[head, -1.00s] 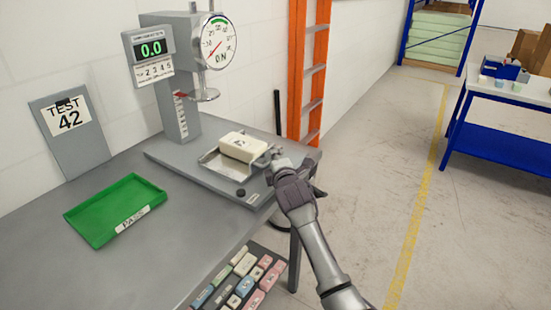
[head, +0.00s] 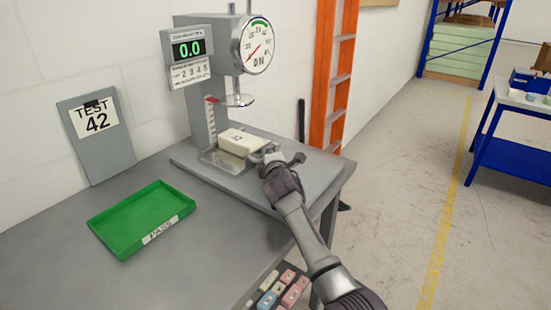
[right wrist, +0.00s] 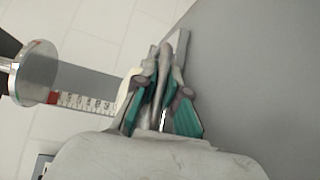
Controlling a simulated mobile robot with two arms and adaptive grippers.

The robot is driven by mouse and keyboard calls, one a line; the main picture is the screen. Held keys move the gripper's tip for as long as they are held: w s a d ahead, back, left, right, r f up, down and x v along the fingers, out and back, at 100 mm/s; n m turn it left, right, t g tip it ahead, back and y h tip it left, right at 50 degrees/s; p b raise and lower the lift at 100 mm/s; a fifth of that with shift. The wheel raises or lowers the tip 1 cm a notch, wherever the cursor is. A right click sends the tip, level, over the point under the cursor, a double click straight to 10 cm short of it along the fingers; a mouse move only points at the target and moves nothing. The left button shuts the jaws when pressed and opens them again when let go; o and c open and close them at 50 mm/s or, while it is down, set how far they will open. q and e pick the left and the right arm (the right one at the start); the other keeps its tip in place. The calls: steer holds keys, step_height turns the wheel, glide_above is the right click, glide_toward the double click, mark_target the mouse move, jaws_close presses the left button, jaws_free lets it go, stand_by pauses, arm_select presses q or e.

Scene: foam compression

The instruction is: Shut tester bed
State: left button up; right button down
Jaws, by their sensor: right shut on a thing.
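The tester bed (head: 215,160) is a shiny metal tray on the grey base of the compression tester (head: 205,108). A cream foam block (head: 240,142) lies on it, below and close to the round press plate (head: 238,100). The plate is above the block, with a gap between them. My right gripper (head: 270,160) is at the bed's right front side, shut on the bed's handle. In the right wrist view its teal-padded fingers (right wrist: 163,95) close around a thin grey part; the handle is mostly hidden. My left gripper is not in view.
A green PASS tray (head: 140,218) lies on the grey bench left of the tester. A TEST 42 board (head: 97,140) leans on the wall. The display reads 0.0. Labelled foam samples (head: 280,285) show below the bench edge. An orange ladder (head: 335,75) stands behind.

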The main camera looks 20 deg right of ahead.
steer(key=shift+a+r, duration=0.1)
steer(key=shift+a, duration=0.05)
steer(key=c, duration=1.2)
jaws_free()
steer(key=shift+w, duration=0.15)
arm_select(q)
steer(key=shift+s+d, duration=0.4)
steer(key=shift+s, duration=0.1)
arm_select(e)
steer(key=s, duration=0.4)
steer(key=s+a+r, duration=0.1)
steer(key=s, duration=0.7)
steer(key=shift+a+r, duration=0.25)
steer(key=shift+a, duration=0.05)
steer(key=shift+w, duration=0.1)
